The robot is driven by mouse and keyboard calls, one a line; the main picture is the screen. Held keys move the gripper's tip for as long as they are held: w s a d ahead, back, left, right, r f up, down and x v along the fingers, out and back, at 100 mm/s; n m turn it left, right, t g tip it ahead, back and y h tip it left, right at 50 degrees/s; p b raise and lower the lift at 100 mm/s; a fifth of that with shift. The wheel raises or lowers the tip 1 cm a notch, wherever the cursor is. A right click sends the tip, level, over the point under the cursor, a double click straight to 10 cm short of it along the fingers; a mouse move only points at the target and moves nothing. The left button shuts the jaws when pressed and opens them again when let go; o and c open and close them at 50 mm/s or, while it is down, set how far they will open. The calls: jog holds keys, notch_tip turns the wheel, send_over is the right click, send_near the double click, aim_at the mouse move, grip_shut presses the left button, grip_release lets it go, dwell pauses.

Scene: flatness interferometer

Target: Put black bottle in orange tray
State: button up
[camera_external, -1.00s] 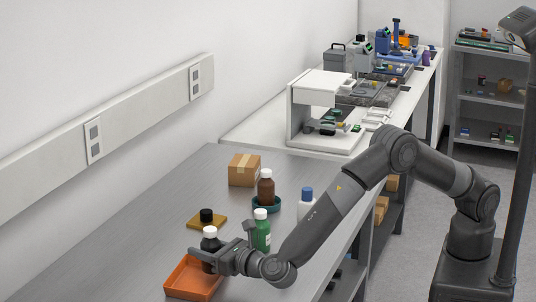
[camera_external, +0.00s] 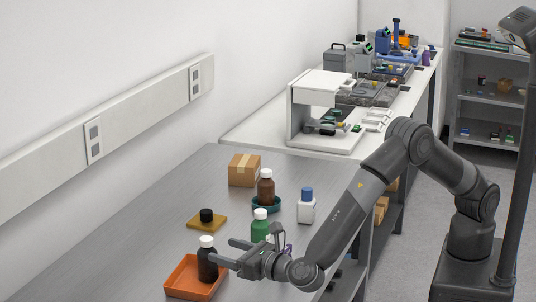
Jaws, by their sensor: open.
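A black bottle (camera_external: 207,264) with a white cap stands upright in the orange tray (camera_external: 178,283), toward the tray's right side. The tray lies on the metal bench near its front edge. My gripper (camera_external: 233,252) is open and empty just right of the black bottle, its fingers spread and pointing left toward it. In this view I cannot tell whether a fingertip touches the bottle.
A green bottle (camera_external: 260,228) stands close behind my gripper. A white bottle with a blue cap (camera_external: 306,210), a brown bottle (camera_external: 266,189) in a teal dish, a cardboard box (camera_external: 244,170) and a yellow tray (camera_external: 206,222) with a black-capped item stand farther back. The left bench is clear.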

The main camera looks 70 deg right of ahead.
jog(key=s, duration=0.5)
jog(key=shift+a, duration=0.35)
